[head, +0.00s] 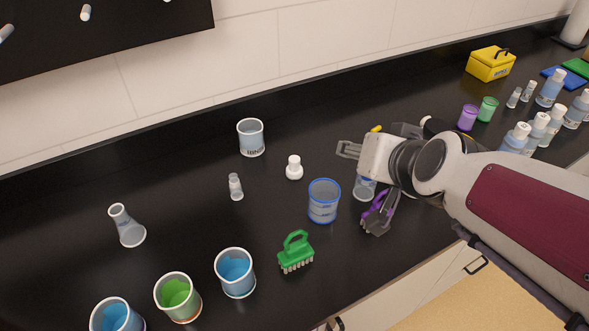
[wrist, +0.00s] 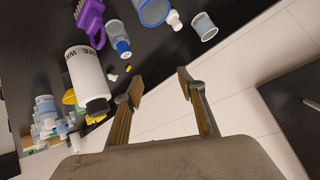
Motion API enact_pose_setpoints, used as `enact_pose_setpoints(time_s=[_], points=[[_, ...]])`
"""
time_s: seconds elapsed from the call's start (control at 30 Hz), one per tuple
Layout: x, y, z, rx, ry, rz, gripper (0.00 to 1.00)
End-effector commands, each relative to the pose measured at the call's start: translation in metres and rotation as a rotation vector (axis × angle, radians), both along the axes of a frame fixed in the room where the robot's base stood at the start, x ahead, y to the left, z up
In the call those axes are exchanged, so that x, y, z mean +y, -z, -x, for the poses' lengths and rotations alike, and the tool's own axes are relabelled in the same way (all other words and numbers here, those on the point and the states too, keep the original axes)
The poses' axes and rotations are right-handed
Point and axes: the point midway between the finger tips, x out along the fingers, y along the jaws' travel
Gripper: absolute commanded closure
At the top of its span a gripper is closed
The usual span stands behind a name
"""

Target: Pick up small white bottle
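The small white bottle (head: 294,168) stands upright on the black bench near the middle of the head view. In the wrist view, a small white bottle (wrist: 174,19) shows near the top edge, between the blue-rimmed beaker and a clear labelled beaker. My gripper (head: 357,188) is to the right of the bottle in the head view, apart from it. In the wrist view my gripper (wrist: 159,80) has its two fingers spread wide, with nothing between them.
A blue-rimmed beaker (head: 323,201) stands just front-right of the bottle. A clear beaker (head: 250,137) is behind-left, and a small vial (head: 236,187) is left. A green brush (head: 295,252) lies in front. A purple brush (wrist: 90,20) and large white bottle (wrist: 86,76) are near my gripper.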

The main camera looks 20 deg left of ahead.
Motion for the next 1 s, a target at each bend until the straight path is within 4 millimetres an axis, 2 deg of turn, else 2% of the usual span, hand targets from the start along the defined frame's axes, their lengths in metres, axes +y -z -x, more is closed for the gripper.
enact_pose_setpoints(time_s=[0.03,0.2,0.53,0.77,1.0], points=[[0.011,0.003,-0.007,-0.008,-0.001,-0.008,0.6],[0.042,0.011,-0.031,-0.049,0.018,-0.035,0.6],[0.094,0.038,-0.065,-0.12,0.082,-0.043,0.6],[0.123,0.066,-0.077,-0.169,0.14,-0.012,0.6],[0.145,0.1,-0.08,-0.224,0.208,0.054,0.6]])
